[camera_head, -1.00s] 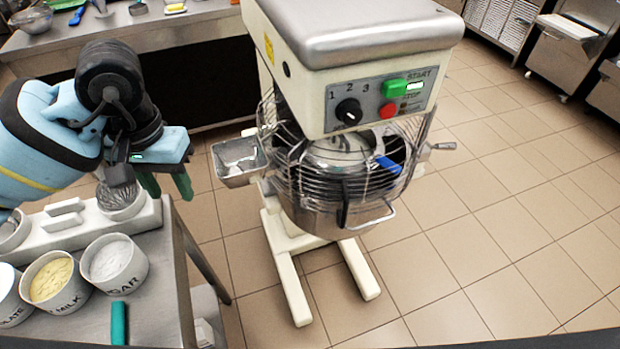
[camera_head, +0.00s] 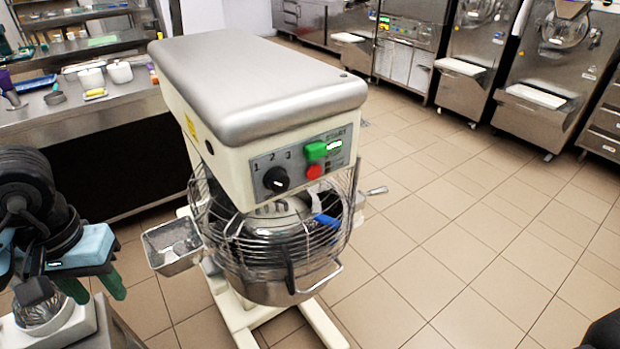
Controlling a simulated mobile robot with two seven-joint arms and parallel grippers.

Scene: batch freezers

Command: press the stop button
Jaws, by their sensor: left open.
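The red stop button (camera_head: 314,172) is on the grey control panel (camera_head: 300,165) of the large cream mixer (camera_head: 250,95). It sits just below the green start button (camera_head: 316,150) and right of the black speed knob (camera_head: 276,179). My left gripper (camera_head: 92,287) is at the lower left, open, with green fingers spread. It is well left of the mixer and apart from the panel. The wire guard (camera_head: 225,225) and steel bowl (camera_head: 280,290) are below the panel. My right gripper is not in view; a dark shape at the lower right corner cannot be identified.
A side tray (camera_head: 172,246) juts from the mixer's left, between it and my left gripper. A steel counter (camera_head: 90,112) with containers stands behind at left. Batch freezers (camera_head: 550,75) line the back right. The tiled floor (camera_head: 450,240) to the right is clear.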

